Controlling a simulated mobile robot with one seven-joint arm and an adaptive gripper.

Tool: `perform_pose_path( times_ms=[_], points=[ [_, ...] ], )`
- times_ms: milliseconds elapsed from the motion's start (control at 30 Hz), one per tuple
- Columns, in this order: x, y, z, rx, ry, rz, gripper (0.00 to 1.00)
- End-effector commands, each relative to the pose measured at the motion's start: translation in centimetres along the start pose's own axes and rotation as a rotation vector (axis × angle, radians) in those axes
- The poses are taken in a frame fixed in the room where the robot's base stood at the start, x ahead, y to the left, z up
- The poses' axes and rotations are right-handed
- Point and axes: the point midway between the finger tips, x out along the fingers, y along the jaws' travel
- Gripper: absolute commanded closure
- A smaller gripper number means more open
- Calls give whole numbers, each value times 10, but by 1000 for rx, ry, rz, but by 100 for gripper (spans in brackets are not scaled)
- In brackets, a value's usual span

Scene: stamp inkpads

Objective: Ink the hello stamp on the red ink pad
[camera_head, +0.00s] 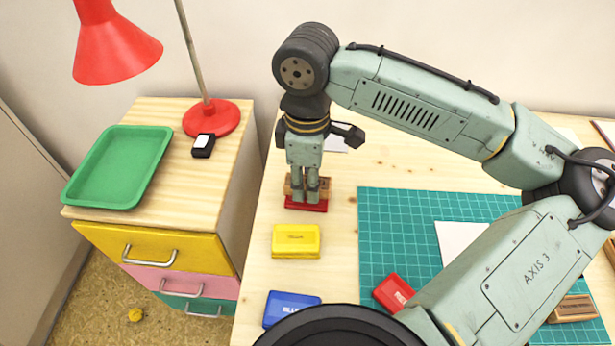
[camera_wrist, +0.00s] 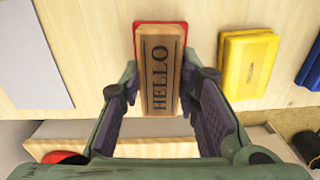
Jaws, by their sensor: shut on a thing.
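The hello stamp (camera_wrist: 160,72) is a wooden block with HELLO on its top face. My gripper (camera_head: 307,194) is shut on it, with one finger on each side in the wrist view. In the head view my fingers hide part of the stamp (camera_head: 289,188). The red ink pad (camera_head: 306,207) lies directly under the stamp, and its red rim also shows past the stamp in the wrist view (camera_wrist: 159,26). The stamp is upright and lined up over the pad. I cannot tell whether its underside touches the pad.
A yellow pad (camera_head: 296,240) and a blue pad (camera_head: 291,306) lie nearer on the table. A red lettered piece (camera_head: 394,292) lies on the green cutting mat (camera_head: 400,220) beside white paper (camera_head: 458,238). Another wooden stamp (camera_head: 573,309) is at right. A drawer cabinet (camera_head: 225,150) stands left.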

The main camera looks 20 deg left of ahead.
Motion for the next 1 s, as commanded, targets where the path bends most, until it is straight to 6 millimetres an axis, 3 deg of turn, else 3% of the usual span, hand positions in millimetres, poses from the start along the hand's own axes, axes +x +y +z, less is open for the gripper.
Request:
perform_pose_path(
  times_ms=[1000],
  points=[
    [6,0,0,0,0,0,91]
  ],
)
